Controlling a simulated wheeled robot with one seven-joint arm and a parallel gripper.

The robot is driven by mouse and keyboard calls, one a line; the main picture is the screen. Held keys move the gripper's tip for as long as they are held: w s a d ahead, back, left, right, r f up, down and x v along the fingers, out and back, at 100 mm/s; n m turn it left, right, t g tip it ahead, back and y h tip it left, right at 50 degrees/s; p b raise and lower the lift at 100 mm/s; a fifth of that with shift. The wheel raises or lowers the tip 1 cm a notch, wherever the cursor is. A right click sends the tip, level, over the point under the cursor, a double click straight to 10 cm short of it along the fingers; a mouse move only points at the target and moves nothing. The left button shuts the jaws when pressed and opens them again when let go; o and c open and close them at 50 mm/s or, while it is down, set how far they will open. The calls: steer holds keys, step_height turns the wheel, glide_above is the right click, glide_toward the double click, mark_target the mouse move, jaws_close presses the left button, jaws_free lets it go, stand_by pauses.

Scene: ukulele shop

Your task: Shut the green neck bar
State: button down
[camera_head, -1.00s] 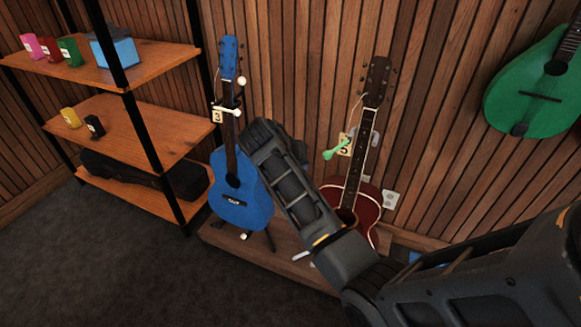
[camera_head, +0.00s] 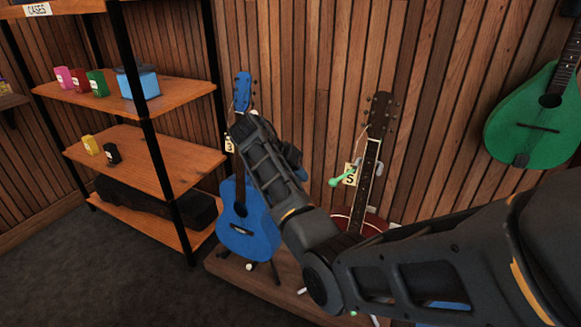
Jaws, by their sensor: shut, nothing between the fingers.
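The green neck bar (camera_head: 342,179) is a short bar with a rounded tip at the stand of the red guitar (camera_head: 361,222). It sticks out to the left of the guitar's dark neck, apart from it, so it stands open. It lies beside a tag marked 5 (camera_head: 351,175). A pale holder arm (camera_head: 382,168) shows on the right side of the neck. My arm's forward link rises left of the green bar, between the two guitars in the picture. My gripper's fingers are hidden behind that link.
A blue guitar (camera_head: 247,222) stands left, its neck partly covered by my arm. A low wooden platform (camera_head: 235,268) carries the stands. A wooden shelf unit (camera_head: 165,148) is at left, and a green instrument (camera_head: 533,118) hangs at right. Dark floor at lower left is clear.

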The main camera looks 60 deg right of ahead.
mark_target(343, 176)
steer(key=shift+s+d+f+p, duration=0.25)
steer(key=shift+s+d, duration=0.2)
steer(key=shift+s, duration=0.35)
steer(key=shift+s+d+f+p, duration=0.25)
steer(key=shift+s+d, duration=0.2)
steer(key=shift+s, duration=0.4)
steer(key=shift+s+d+f+p, duration=0.2)
steer(key=shift+s+d, duration=0.25)
steer(key=shift+s, duration=0.35)
